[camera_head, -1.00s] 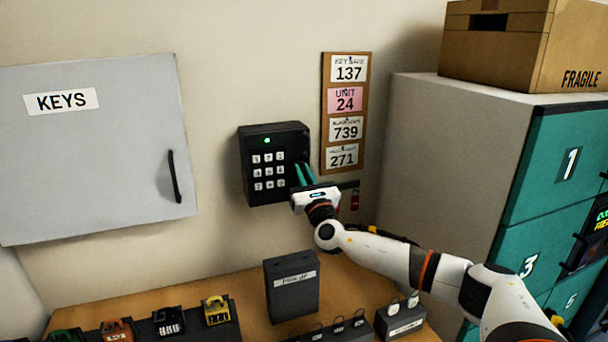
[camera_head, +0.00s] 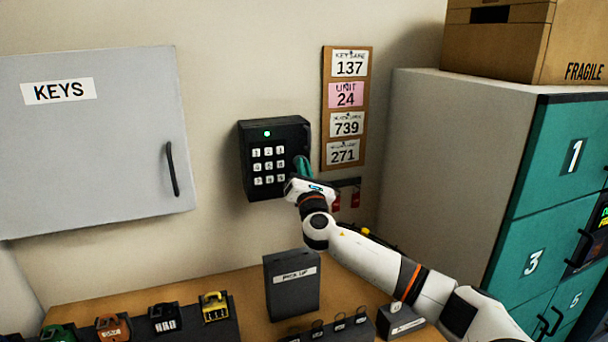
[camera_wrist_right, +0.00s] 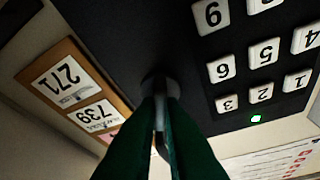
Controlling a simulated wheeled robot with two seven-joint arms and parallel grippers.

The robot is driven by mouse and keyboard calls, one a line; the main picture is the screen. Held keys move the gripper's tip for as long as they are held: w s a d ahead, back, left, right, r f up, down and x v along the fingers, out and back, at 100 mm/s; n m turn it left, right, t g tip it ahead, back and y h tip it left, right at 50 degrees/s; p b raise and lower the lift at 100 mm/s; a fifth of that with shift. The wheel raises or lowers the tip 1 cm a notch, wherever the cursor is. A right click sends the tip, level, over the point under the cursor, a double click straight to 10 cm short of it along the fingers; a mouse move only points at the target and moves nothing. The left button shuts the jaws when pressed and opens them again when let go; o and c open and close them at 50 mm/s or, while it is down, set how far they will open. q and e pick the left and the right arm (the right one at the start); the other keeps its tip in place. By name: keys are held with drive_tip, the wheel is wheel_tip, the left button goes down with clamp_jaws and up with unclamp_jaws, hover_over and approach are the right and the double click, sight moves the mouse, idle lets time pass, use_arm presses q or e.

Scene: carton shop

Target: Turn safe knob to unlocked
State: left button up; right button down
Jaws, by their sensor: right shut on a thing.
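The safe (camera_head: 255,185) is a black wall box with a white number keypad (camera_head: 269,165) and a lit green light above the keys. My right gripper (camera_head: 304,168) is at the right part of its front, with its teal fingers pointing at the box. In the right wrist view the green fingers are shut on the grey knob (camera_wrist_right: 161,88), which stands out from the black face beside the keypad (camera_wrist_right: 262,70). The fingers hide much of the knob. My left gripper is not in view.
A board of number cards (camera_head: 346,110) hangs just right of the safe. A grey KEYS cabinet (camera_head: 110,140) is at left. Below are a PICK UP box (camera_head: 292,284) and several padlocks (camera_head: 163,318). Teal lockers (camera_head: 550,190) stand at right.

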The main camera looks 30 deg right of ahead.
drive_tip(key=shift+a+r+m+g+h+p, duration=0.1)
drive_tip(key=shift+m+g+h+p, duration=0.2)
drive_tip(key=shift+m+g, duration=1.45)
drive_tip(key=shift+f+m+g+h+p, duration=0.1)
drive_tip(key=shift+m+h+p, duration=0.2)
drive_tip(key=shift+m, duration=2.95)
drive_tip(key=shift+a+r+m+g+h+p, duration=0.15)
drive_tip(key=shift+m+g+h, duration=0.55)
drive_tip(key=shift+m, duration=1.8)
drive_tip(key=shift+d+g+y, duration=0.1)
drive_tip(key=shift+g+y, duration=0.15)
drive_tip(key=shift+y, duration=0.05)
drive_tip(key=c, duration=1.5)
unclamp_jaws()
drive_tip(key=shift+c, duration=0.2)
